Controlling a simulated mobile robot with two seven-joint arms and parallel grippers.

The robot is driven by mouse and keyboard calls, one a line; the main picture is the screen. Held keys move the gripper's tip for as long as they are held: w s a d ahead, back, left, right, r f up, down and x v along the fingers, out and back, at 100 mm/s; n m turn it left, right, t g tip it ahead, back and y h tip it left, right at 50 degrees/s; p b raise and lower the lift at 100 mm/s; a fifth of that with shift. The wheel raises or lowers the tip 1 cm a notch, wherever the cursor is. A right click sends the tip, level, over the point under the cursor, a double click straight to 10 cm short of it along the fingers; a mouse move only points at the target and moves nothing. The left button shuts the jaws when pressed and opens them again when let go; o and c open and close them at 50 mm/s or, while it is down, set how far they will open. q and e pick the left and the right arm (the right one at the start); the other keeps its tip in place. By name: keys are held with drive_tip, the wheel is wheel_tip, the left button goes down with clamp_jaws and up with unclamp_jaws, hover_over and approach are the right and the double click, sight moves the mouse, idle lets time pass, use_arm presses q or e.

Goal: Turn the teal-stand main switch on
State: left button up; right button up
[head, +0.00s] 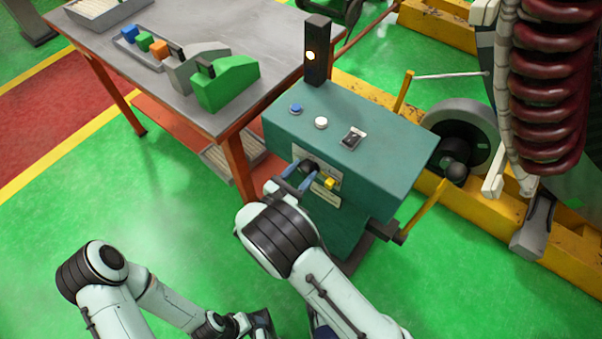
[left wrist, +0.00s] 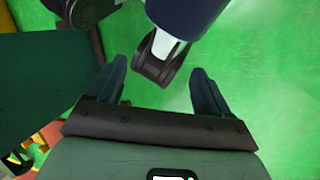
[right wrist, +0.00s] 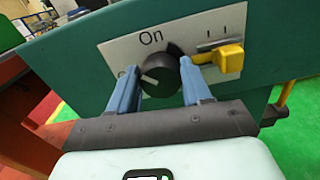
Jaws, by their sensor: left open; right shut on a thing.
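The teal stand (head: 345,125) stands in the middle of the head view. Its main switch is a round black knob (right wrist: 160,77) on a white plate (right wrist: 120,50) on the front face. "On" is printed above the knob; the label at left is mostly hidden by a finger. My left gripper (left wrist: 160,88) is open and empty, low over the green floor.
A yellow switch (right wrist: 230,58) sits right of the knob, close to my right finger. A workbench (head: 215,120) adjoins at left.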

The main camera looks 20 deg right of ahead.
drive_tip(key=m+b, duration=0.1)
drive_tip(key=m, duration=0.3)
drive_tip(key=shift+s+f+m+b, duration=0.1)
drive_tip(key=shift+f+m+b, duration=0.05)
drive_tip(key=shift+m+b, duration=0.2)
use_arm(q)
drive_tip(key=shift+w+f+t+b, duration=0.1)
drive_tip(key=shift+w+f+b, duration=0.15)
drive_tip(key=shift+f, duration=0.25)
drive_tip(key=shift+w+f+t+b, duration=0.1)
drive_tip(key=shift+w+f+b, duration=0.1)
drive_tip(key=shift+f+b, duration=0.25)
drive_tip(key=shift+w+f+t+b, duration=0.1)
drive_tip(key=shift+w+f+b, duration=0.1)
drive_tip(key=shift+f, duration=0.35)
use_arm(e)
drive_tip(key=shift+m, duration=2.25)
drive_tip(key=o, duration=1.1)
drive_tip(key=shift+c, duration=0.2)
use_arm(q)
drive_tip(key=shift+s+r+p, duration=0.1)
drive_tip(key=shift+r+p, duration=0.15)
drive_tip(key=shift+p, duration=0.05)
use_arm(e)
drive_tip(key=v, duration=1.3)
drive_tip(key=shift+s, duration=0.2)
